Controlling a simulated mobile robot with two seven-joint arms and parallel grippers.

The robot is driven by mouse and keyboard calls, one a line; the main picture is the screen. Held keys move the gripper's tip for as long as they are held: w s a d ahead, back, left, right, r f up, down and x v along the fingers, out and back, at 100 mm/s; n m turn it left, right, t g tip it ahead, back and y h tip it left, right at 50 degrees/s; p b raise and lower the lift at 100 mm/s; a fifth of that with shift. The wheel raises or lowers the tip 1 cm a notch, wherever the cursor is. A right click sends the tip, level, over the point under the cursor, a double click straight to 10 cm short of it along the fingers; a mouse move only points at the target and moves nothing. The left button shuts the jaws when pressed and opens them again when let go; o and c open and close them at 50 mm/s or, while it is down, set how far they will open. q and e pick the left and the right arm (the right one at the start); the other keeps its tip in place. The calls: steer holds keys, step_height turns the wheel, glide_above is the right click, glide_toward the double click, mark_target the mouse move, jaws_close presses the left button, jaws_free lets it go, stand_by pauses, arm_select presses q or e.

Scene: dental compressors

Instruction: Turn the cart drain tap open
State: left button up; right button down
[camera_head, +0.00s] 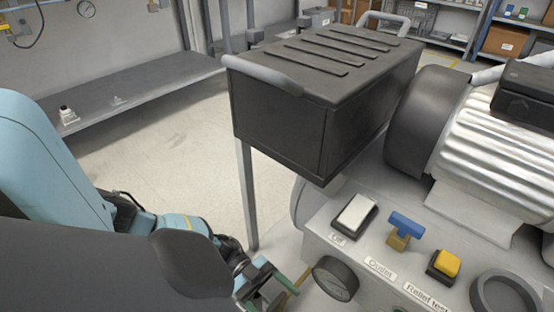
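A tap with a blue bar handle (407,224) on a brass-coloured stem stands on the compressor cart's grey panel, right of centre. My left gripper (276,283) is at the bottom centre, left of the panel and apart from the blue tap. Its green-edged fingers look spread with nothing between them. My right gripper is not in view.
A white rocker switch (355,214), a yellow button (445,264), a round gauge (335,279) and a dark ring (503,294) surround the tap. A black ribbed box (290,115) and a silver motor (495,150) rise behind. Open floor (185,170) lies left.

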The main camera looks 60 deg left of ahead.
arm_select(q)
steer(key=shift+d, duration=0.1)
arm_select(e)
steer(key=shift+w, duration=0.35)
